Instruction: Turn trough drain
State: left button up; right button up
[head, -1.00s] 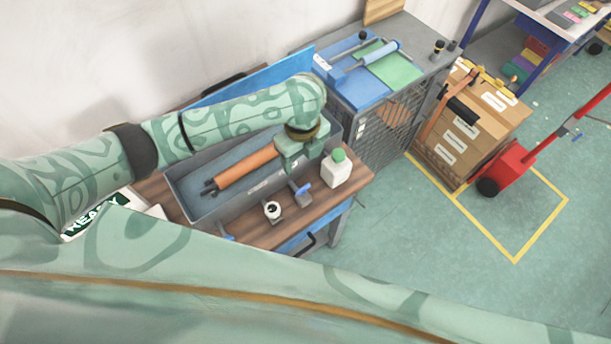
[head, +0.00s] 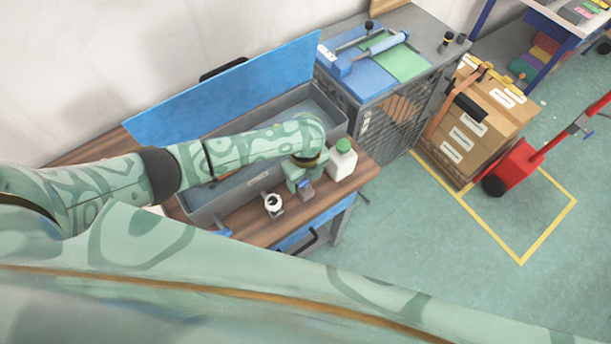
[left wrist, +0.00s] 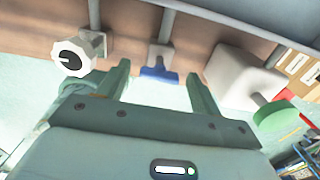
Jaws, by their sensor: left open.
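The grey trough (head: 330,108) stands on the wooden bench with its blue lid raised behind. Its drain has a small blue handle (head: 306,187) low at the front, partly covered by my left gripper (head: 303,178). In the left wrist view the blue drain handle (left wrist: 158,73) lies crosswise between the two open fingers of my left gripper (left wrist: 160,78). The jaws are open; I cannot tell whether a finger touches the handle. My arm hides much of the trough's inside. My right gripper is out of view.
The blue lid (head: 235,98) rises behind my arm. Boxes (head: 476,128) and a red hand truck (head: 515,165) stand on the floor.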

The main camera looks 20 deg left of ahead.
pick_arm(q)
jog(key=c, duration=1)
jog(key=shift+r+n+p, duration=0.25)
jog(key=shift+n+p, duration=0.35)
jog(key=shift+p, duration=0.3)
jog(key=n+p, duration=0.3)
jog(key=shift+n+p, duration=1.1)
jog(key=shift+n, duration=0.1)
jog(key=shift+f+n+p, duration=0.15)
jog(key=shift+n+p, duration=0.5)
jog(key=shift+n, duration=0.45)
